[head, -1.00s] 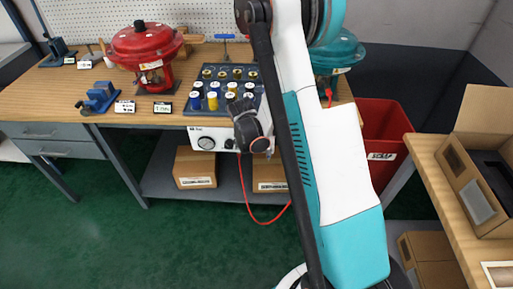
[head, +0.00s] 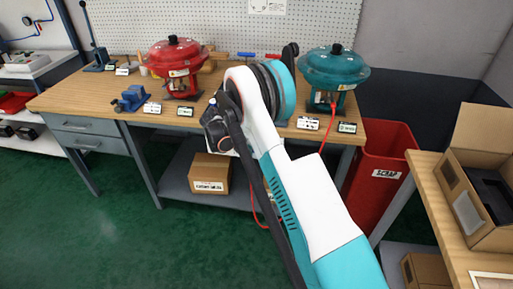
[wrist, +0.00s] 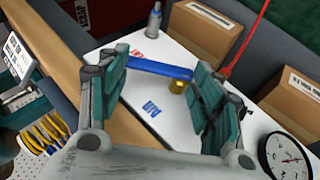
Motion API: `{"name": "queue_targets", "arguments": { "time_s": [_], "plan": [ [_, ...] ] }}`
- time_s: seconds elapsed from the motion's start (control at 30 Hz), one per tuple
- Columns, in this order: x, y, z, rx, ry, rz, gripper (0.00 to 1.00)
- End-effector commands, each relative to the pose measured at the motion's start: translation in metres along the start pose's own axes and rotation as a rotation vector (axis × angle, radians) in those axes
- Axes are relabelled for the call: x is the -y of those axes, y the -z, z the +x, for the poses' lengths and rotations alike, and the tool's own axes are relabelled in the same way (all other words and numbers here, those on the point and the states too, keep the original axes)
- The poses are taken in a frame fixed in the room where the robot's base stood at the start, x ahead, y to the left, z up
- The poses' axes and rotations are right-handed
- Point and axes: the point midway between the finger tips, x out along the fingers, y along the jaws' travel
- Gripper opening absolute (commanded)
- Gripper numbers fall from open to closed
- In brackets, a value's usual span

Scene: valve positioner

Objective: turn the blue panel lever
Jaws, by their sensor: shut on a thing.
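The blue panel lever (wrist: 160,70) lies across the white panel face (wrist: 150,88) in the wrist view, with a brass-coloured fitting (wrist: 177,88) near its right end. My gripper (wrist: 157,68) has one finger at each end of the visible blue bar and is shut on it. The finger pads hide the lever's ends. Red marking shows above the bar and blue marking below it on the panel. In the head view my arm covers the panel, the lever and the gripper's fingers.
A round gauge (wrist: 285,156) is at the panel's lower right, and a red hose (wrist: 243,42) runs nearby. A red actuator (head: 172,62) and a teal actuator (head: 334,70) stand on the wooden bench (head: 75,95). A red scrap bin (head: 378,185) stands right of it.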

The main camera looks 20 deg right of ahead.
Motion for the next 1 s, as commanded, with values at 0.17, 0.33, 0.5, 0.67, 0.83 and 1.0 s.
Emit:
{"name": "queue_targets", "arguments": {
  "time_s": [0.17, 0.33, 0.5, 0.67, 0.83, 1.0],
  "plan": [
    [-0.0054, 0.0012, 0.0037, 0.001, -0.019, -0.006, 0.14],
    [-0.0063, 0.0012, 0.0044, 0.002, -0.020, -0.005, 0.12],
    [-0.0066, 0.0010, 0.0047, 0.003, -0.020, -0.004, 0.68],
    [-0.0053, 0.0011, 0.0040, 0.001, -0.018, -0.002, 0.91],
    [-0.0035, 0.0012, 0.0025, 0.000, -0.015, -0.003, 0.91],
    [-0.0028, 0.0007, 0.0019, 0.000, -0.014, -0.003, 0.91]
  ]
}}
